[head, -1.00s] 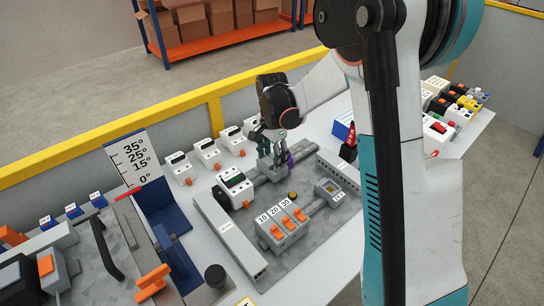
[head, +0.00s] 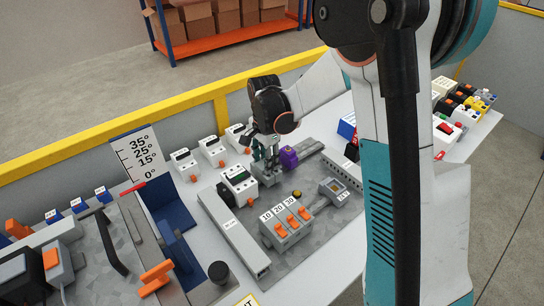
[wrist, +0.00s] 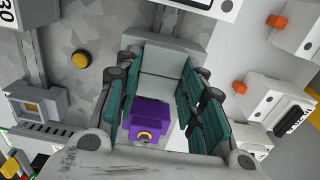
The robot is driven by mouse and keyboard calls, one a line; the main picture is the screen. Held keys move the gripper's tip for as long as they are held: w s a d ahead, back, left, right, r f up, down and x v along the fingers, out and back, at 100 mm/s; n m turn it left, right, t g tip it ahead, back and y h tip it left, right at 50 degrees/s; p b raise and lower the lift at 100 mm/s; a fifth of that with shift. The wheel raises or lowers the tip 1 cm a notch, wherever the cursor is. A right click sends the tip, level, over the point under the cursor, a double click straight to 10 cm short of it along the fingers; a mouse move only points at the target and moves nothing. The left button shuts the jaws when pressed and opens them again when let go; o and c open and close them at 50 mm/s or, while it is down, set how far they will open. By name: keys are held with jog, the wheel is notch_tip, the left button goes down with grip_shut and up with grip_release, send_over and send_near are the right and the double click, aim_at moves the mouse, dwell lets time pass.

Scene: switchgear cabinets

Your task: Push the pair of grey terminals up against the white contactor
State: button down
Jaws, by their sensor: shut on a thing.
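In the wrist view the grey terminals (wrist: 162,64) lie between the two green finger pads. The white contactor (head: 238,184) stands on the same rail, to the left of the terminals in the head view. A short stretch of rail shows between them, so they look apart. Part of the contactor seems to show at the top edge of the wrist view (wrist: 215,4).
A purple block (head: 289,157) sits on the rail on the other side of my gripper. Several white devices (head: 212,151) stand behind the rail. A row of orange-switched breakers (head: 287,230) and a grey duct (head: 232,236) are in front.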

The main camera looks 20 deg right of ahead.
jog(key=c, duration=1)
grip_release()
jog(key=shift+c, duration=0.2)
notch_tip(320, 180, up, 12)
